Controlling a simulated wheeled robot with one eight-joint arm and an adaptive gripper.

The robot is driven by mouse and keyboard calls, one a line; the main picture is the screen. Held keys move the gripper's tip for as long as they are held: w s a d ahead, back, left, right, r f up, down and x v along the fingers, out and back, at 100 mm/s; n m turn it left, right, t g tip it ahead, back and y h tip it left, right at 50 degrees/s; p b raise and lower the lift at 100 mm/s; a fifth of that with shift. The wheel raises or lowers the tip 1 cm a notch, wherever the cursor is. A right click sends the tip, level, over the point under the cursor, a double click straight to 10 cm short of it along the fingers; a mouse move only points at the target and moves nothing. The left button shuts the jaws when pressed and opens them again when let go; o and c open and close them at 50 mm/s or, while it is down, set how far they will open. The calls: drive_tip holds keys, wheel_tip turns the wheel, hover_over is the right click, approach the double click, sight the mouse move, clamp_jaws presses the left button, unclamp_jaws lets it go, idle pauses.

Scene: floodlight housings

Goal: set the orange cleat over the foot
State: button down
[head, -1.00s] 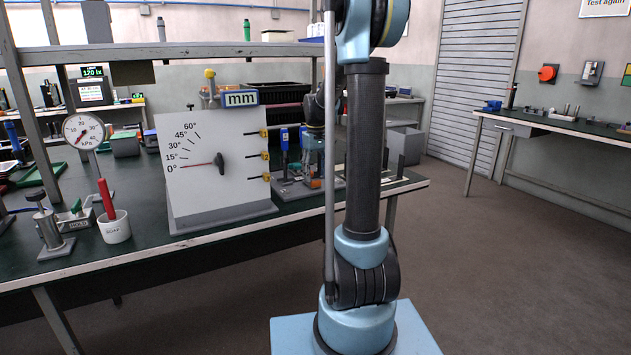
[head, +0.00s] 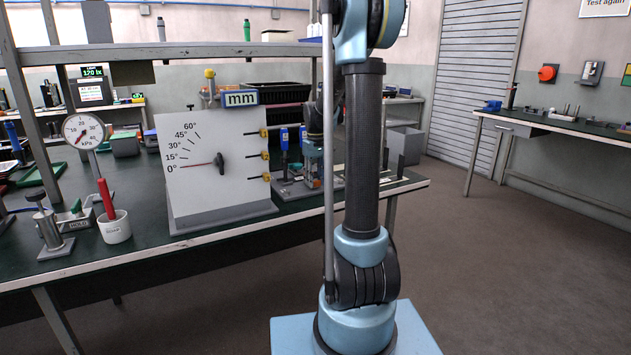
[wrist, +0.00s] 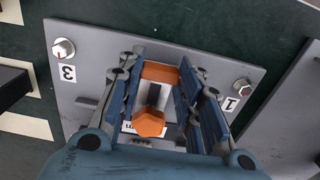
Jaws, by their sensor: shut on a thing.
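In the wrist view my gripper (wrist: 162,76) has its two blue fingers on either side of an orange block, the cleat (wrist: 159,72), and is shut on it. An orange six-sided piece (wrist: 150,123) shows nearer the camera between the fingers; I cannot tell whether it belongs to the cleat. The fingers are over a grey plate (wrist: 88,100) with knobs beside the labels 3 and 1. A dark slotted part (wrist: 154,95) lies between the orange pieces. I cannot make out the foot clearly, nor whether the cleat touches it. In the head view my arm hides most of the gripper.
In the head view a white angle board (head: 215,165) stands on the green bench (head: 110,262), left of the work spot. Blue-topped tools (head: 284,140) stand close by. In the wrist view a dark block (wrist: 12,85) is at left and another grey plate (wrist: 290,125) at right.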

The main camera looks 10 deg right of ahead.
drive_tip(key=shift+w+a, duration=0.2)
drive_tip(key=shift+w, duration=0.4)
drive_tip(key=shift+w+a, duration=0.15)
drive_tip(key=shift+w, duration=0.45)
drive_tip(key=c, duration=1.1)
unclamp_jaws()
wheel_tip(320, 180, up, 12)
